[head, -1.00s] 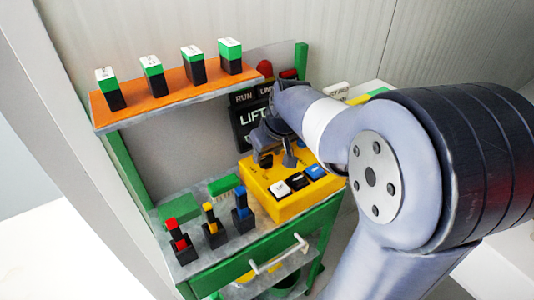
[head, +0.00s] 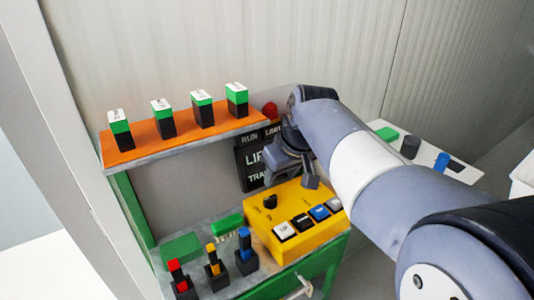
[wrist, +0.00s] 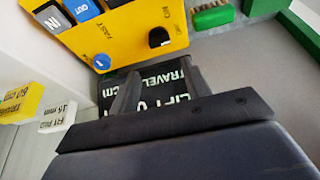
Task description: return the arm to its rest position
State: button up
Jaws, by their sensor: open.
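My gripper (head: 290,178) hangs above the back of the yellow control box (head: 290,250), in front of the dark display panel (head: 250,165). In the wrist view my gripper (wrist: 158,95) shows two dark fingers apart with nothing between them, and the panel's lettering shows behind them. My arm reaches in from the right side of the head view and covers part of the panel. The yellow box carries a black knob (head: 270,201) and several push buttons, with a blue one (head: 319,213) among them.
An orange shelf (head: 185,138) at upper left bears several green and black blocks. Red, yellow and blue switches (head: 213,260) stand on the cart top at lower left. A white table (head: 425,150) with small objects lies behind my arm. A red dome (head: 271,110) sits beside the shelf.

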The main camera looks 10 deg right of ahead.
aim_at(270, 197)
jog(key=x, duration=1)
jog(key=shift+f, duration=0.35)
jog(key=shift+w, duration=0.1)
